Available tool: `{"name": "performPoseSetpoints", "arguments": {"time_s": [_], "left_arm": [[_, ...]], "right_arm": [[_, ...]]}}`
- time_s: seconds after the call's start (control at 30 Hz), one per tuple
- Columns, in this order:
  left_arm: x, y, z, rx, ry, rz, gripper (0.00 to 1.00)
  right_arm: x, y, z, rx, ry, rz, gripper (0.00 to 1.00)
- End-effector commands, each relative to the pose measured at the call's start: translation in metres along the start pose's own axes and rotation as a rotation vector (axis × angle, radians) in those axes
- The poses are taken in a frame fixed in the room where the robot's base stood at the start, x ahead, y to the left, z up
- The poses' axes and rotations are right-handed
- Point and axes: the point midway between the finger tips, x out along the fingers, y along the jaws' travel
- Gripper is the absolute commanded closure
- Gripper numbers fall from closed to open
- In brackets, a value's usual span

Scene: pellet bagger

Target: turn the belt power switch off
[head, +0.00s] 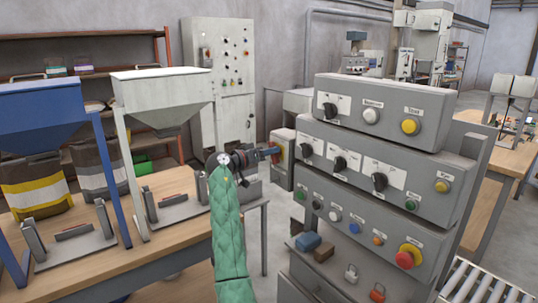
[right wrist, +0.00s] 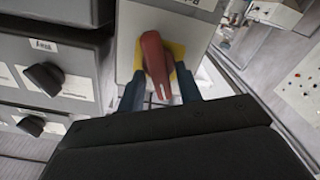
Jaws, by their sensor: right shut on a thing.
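The belt power switch is a red rotary handle (right wrist: 154,62) on a yellow plate (right wrist: 177,50), fixed to a grey box (right wrist: 128,40). In the right wrist view its handle runs nearly upright in the picture, with a white mark near its lower end. In the head view the yellow plate (head: 283,151) shows on the small grey box (head: 282,175) left of the big panel. My right gripper (head: 272,152) is at this switch, its fingers on both sides of the red handle and shut on it; the fingers also show in the right wrist view (right wrist: 158,90). My left gripper is out of view.
A large stepped control panel (head: 385,130) with black knobs and coloured buttons stands just right of my right gripper. A wooden table (head: 170,185) with a blue hopper (head: 45,110) and a white hopper (head: 160,90) stands left. A grey cabinet (head: 222,75) stands behind.

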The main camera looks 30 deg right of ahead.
Motion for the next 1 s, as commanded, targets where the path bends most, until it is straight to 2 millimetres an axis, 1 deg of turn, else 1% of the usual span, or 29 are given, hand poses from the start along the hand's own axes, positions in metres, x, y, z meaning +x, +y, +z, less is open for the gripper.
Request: {"name": "performPoseSetpoints", "arguments": {"time_s": [0.17, 0.37, 0.7, 0.83, 1.0], "left_arm": [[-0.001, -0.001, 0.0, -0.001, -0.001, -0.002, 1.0], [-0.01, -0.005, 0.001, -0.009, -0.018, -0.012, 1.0], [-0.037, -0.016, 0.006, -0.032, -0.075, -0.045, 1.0], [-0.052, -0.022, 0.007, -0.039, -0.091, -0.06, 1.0], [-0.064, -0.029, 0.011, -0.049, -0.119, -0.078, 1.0]], "right_arm": [[0.0, -0.001, -0.003, -0.166, 0.005, -0.001, 0.88], [0.0, -0.002, -0.004, -0.356, 0.004, 0.0, 0.88], [0.0, -0.004, -0.004, -0.669, 0.006, 0.001, 0.88], [0.0, -0.004, -0.003, -0.762, 0.005, 0.001, 0.88], [0.0, -0.005, -0.002, -0.861, 0.004, 0.001, 0.88]]}}
